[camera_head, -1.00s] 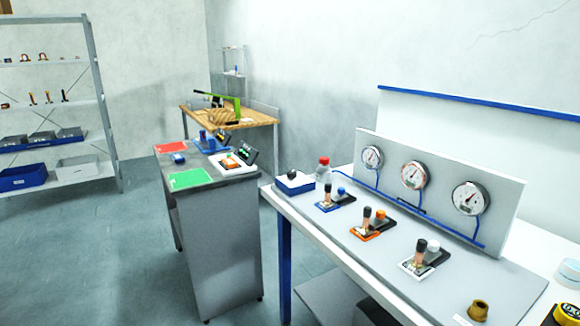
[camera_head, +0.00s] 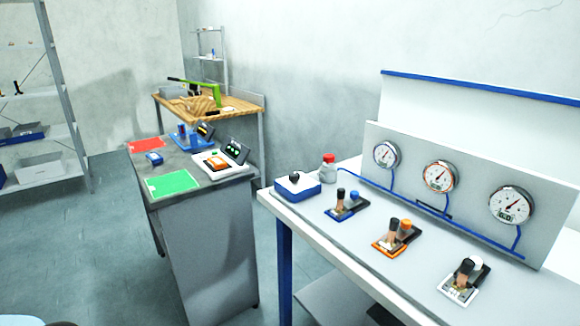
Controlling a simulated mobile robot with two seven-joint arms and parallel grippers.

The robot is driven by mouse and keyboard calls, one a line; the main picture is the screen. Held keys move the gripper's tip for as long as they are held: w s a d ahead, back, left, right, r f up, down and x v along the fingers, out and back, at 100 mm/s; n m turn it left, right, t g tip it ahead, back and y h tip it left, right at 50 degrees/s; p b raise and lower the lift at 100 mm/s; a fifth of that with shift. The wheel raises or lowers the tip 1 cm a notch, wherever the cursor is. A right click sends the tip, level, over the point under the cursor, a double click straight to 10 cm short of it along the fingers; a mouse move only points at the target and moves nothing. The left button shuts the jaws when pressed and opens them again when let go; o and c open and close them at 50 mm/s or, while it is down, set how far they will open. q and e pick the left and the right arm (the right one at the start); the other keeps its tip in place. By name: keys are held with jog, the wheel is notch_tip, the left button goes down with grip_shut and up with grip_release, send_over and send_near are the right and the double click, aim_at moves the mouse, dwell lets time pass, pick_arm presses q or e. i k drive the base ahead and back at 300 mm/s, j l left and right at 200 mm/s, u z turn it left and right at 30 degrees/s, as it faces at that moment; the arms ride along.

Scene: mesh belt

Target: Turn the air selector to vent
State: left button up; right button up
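A white and blue box (camera_head: 298,190) with a black knob on top sits at the left end of the long bench; it looks like the air selector, but no label is readable. Its knob setting is too small to tell. Three valve units stand along the bench: one with a blue cap (camera_head: 346,207), one with an orange cap (camera_head: 396,238) and one with a white cap (camera_head: 464,279). Three round gauges (camera_head: 438,176) stand on the panel behind them, joined by blue tubing. Neither of my grippers is in view.
A red-capped bottle (camera_head: 328,168) stands behind the box. A grey cabinet (camera_head: 208,240) to the left carries red and green mats and small devices. A wooden table (camera_head: 240,108) stands beyond. Floor (camera_head: 100,250) left of the cabinet is clear.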

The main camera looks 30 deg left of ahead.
aim_at(295, 176)
jog(key=i+j, duration=0.1)
jog(key=j, duration=0.25)
jog(key=i+j+z, duration=0.1)
jog(key=j, duration=0.25)
jog(key=i+j, duration=0.15)
jog(key=j, duration=0.2)
jog(key=i+j, duration=0.1)
jog(key=j, duration=0.3)
jog(key=i+j+z, duration=0.1)
jog(key=j, duration=0.25)
